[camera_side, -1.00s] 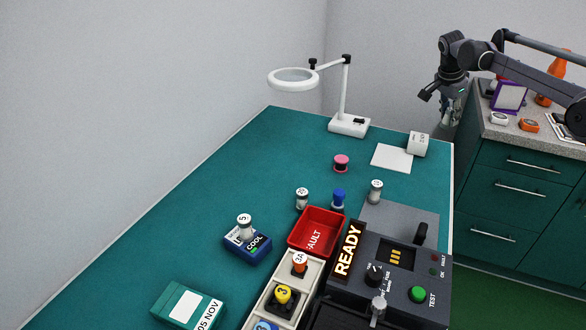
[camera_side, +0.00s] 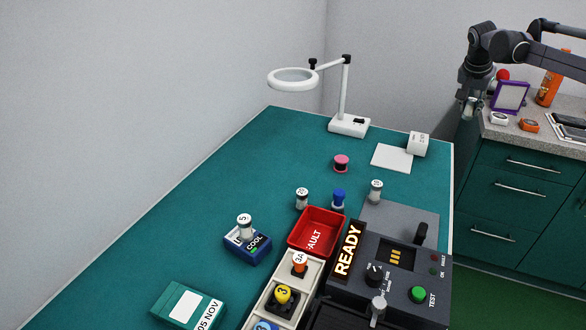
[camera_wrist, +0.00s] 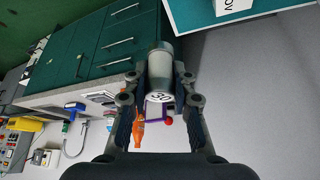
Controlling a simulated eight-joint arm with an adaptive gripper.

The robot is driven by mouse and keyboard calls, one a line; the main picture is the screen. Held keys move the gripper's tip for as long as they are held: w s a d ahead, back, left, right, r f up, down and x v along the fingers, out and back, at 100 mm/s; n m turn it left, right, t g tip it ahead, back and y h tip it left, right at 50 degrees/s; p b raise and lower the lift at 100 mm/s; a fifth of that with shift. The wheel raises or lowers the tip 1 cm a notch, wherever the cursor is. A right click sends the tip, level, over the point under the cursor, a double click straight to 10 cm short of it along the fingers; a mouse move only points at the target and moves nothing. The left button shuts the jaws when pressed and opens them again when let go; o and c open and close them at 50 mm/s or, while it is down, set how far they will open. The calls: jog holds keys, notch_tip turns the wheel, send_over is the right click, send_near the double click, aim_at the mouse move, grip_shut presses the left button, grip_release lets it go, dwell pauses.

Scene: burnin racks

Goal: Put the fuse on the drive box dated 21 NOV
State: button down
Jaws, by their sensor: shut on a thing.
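My gripper (camera_wrist: 160,85) is shut on a grey cylindrical fuse (camera_wrist: 159,58) with a white end marked 30. In the side view my gripper (camera_side: 470,103) hangs at the upper right, beyond the bench's right edge, beside the cabinet; the fuse is hard to make out there. A teal box (camera_side: 187,306) at the lower left reads 05 NOV. A white box (camera_side: 419,144) stands at the bench's far right, its print too small to read. A white box reading NOV (camera_wrist: 232,6) shows at the wrist view's top edge; its day is cut off. No 21 NOV is legible.
A blue COOL box (camera_side: 247,246) carries a fuse marked 5. Several fuses and spools stand mid-bench near a red FAULT tray (camera_side: 315,232). The READY tester (camera_side: 393,268) is at the front right. A magnifier lamp (camera_side: 348,125) rises at the back. A white sheet (camera_side: 391,158) lies beside the white box.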

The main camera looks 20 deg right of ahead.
jog(key=w+a+f, duration=0.4)
jog(key=w+a, duration=0.1)
jog(key=w+a+f, duration=0.2)
jog(key=w, duration=0.1)
jog(key=shift+a+f, duration=0.2)
jog(key=shift+f, duration=2.1)
jog(key=shift+f, duration=0.1)
jog(key=c, duration=1.1)
grip_release()
